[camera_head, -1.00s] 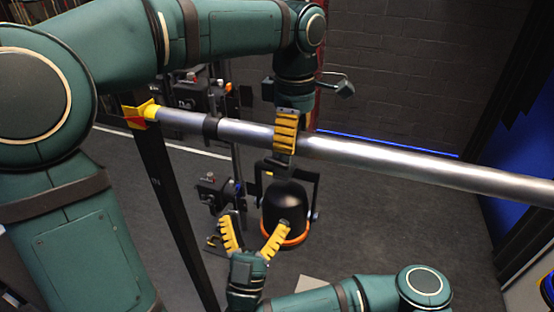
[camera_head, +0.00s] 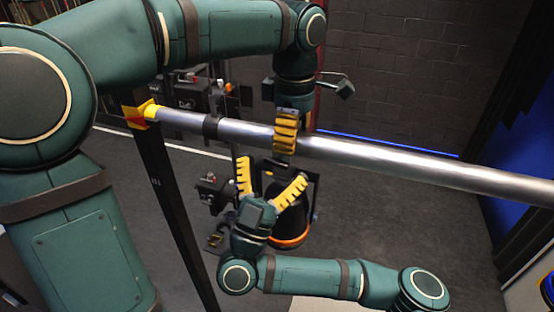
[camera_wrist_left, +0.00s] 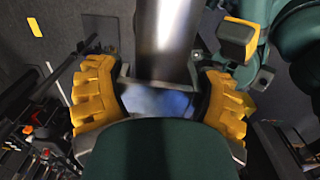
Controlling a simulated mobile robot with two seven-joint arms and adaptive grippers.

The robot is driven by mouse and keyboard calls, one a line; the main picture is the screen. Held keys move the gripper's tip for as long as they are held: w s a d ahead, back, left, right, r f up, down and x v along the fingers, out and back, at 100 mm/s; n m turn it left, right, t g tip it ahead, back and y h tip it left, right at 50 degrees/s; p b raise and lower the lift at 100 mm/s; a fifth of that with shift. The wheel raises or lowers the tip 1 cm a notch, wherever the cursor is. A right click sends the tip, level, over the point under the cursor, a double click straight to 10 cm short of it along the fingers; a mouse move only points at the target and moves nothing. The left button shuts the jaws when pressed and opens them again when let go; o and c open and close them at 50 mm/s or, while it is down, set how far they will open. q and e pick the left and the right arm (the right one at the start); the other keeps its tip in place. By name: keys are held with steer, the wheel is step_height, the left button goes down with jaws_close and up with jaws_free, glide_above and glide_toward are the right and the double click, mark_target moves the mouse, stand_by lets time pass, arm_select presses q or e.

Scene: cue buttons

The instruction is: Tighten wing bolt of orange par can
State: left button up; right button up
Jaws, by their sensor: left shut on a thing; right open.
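The par can (camera_head: 297,222), black with an orange rim at its lower end, hangs in a black yoke below the silver pipe (camera_head: 400,165). My left gripper (camera_head: 286,132) is at the pipe above the can. In the left wrist view its yellow-padded fingers (camera_wrist_left: 163,95) sit on both sides of the pipe, shut on it. My right gripper (camera_head: 273,172) is open, its fingers spread at the upper left of the can, partly covering the can and yoke. I cannot tell whether it touches them. The wing bolt cannot be made out, and the clamp is hidden behind my left gripper.
A dark upright post (camera_head: 170,200) carries the pipe's left end at a yellow fitting (camera_head: 140,114). More dark stage equipment (camera_head: 205,90) stands behind on the left. The grey floor (camera_head: 400,235) to the right of the can looks clear.

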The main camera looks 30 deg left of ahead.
steer(key=shift+x, duration=0.8)
steer(key=shift+c, duration=0.3)
steer(key=c, duration=1.1)
steer(key=shift+c, duration=0.2)
steer(key=shift+m+h, duration=0.7)
steer(key=shift+m, duration=0.1)
steer(key=shift+f+m+g+h, duration=0.1)
steer(key=shift+m+g+h, duration=0.8)
steer(key=shift+m+h, duration=1.45)
steer(key=shift+m+g+h, duration=0.9)
steer(key=shift+m+h, duration=0.95)
steer(key=shift+m, duration=1)
